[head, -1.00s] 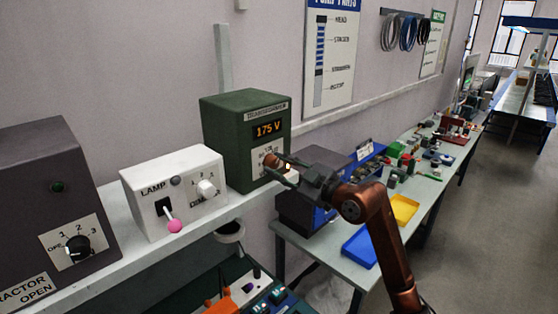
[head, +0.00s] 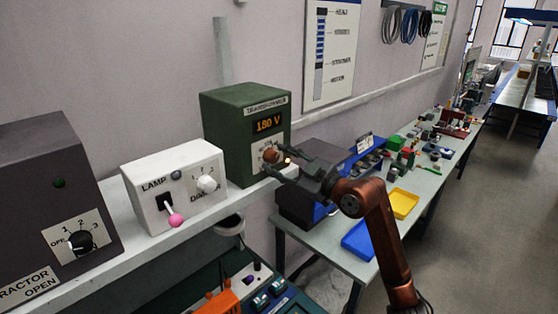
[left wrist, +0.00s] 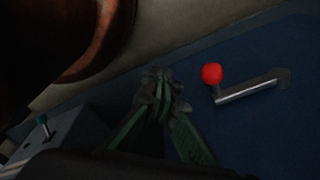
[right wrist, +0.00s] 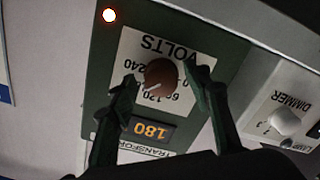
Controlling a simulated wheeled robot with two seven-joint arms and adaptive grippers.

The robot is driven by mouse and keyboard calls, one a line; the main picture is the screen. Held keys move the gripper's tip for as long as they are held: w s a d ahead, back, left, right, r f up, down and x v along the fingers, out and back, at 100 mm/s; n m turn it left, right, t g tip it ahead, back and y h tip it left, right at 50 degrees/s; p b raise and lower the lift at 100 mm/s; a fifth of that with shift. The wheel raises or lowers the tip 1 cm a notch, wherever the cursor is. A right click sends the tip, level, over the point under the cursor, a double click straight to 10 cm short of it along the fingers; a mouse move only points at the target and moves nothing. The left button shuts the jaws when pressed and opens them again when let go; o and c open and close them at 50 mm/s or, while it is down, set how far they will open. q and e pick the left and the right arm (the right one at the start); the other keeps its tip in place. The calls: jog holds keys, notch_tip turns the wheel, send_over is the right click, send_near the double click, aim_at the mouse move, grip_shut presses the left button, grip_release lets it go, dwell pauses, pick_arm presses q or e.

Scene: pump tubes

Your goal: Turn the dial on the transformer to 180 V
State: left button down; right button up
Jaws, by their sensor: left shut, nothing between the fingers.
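The green transformer (head: 222,140) stands on the white shelf, and its orange display (head: 268,124) reads 180 V. The display also shows upside down in the right wrist view (right wrist: 150,130). The brown round dial (head: 271,156) sits below the display on a white VOLTS plate; it shows clearly in the right wrist view (right wrist: 161,73). My right gripper (right wrist: 162,78) is open, with one finger on each side of the dial and visible gaps between them and it. My left gripper (left wrist: 161,84) is shut and empty, away from the transformer, seen only in the left wrist view.
A white lamp box (head: 150,190) with a pink-tipped lever and dimmer knob stands left of the transformer. A red-balled crank (left wrist: 212,74) is near my left gripper. A workbench with blue and yellow trays (head: 404,203) lies to the right.

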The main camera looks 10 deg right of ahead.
jog(key=v, duration=1.2)
dwell(0.3)
